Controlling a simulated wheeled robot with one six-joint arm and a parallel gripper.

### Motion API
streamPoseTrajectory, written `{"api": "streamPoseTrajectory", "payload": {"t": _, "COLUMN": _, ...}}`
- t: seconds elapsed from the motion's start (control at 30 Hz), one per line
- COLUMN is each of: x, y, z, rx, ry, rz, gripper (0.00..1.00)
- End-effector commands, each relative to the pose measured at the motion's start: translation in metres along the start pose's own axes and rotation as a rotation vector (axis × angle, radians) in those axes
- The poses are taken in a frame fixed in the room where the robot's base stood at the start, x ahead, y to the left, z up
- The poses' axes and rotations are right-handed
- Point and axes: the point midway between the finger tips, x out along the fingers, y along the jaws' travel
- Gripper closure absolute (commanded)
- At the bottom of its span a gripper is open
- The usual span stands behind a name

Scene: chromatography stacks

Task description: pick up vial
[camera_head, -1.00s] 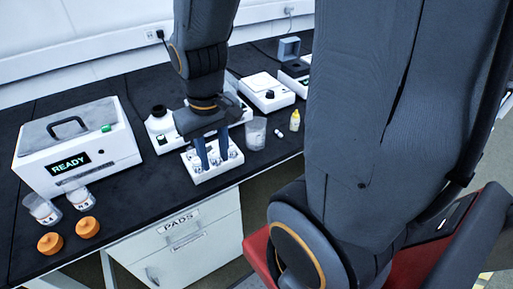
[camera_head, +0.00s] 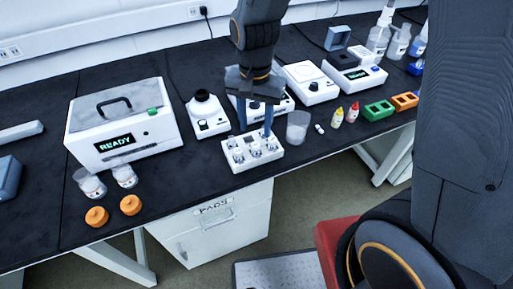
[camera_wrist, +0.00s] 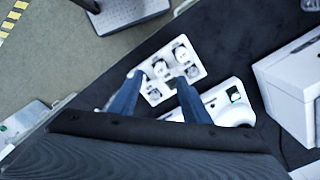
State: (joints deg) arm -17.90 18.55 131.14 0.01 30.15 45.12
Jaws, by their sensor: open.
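Several small clear vials with pale tops, such as one at the front left (camera_head: 238,156), stand in a white rack (camera_head: 254,166) near the bench's front edge. The rack also shows in the wrist view (camera_wrist: 203,72), with the vials seen from above. My gripper (camera_head: 256,130) points down over the back part of the rack, its two blue fingers apart. In the wrist view my gripper (camera_wrist: 159,82) has its fingers spread on either side of the rack's near part, with nothing visibly held. I cannot tell the exact height of the fingertips above the vials.
A white box reading READY (camera_head: 120,145) stands left, with two jars and two orange caps (camera_head: 97,216) before it. A clear beaker (camera_head: 298,126) is close right of the rack. White instruments (camera_head: 310,82) stand behind.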

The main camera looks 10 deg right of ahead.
Motion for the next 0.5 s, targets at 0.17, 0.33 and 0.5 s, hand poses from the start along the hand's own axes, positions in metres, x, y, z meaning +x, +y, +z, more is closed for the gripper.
{"api": "streamPoseTrajectory", "payload": {"t": 0.17, "x": 0.012, "y": -0.008, "z": 0.002, "rx": 0.032, "ry": -0.004, "rz": 0.004, "gripper": 0.57}}
{"api": "streamPoseTrajectory", "payload": {"t": 0.33, "x": 0.027, "y": -0.007, "z": 0.001, "rx": 0.031, "ry": -0.003, "rz": 0.004, "gripper": 0.57}}
{"api": "streamPoseTrajectory", "payload": {"t": 0.5, "x": 0.04, "y": -0.004, "z": -0.002, "rx": 0.033, "ry": -0.004, "rz": 0.005, "gripper": 0.57}}
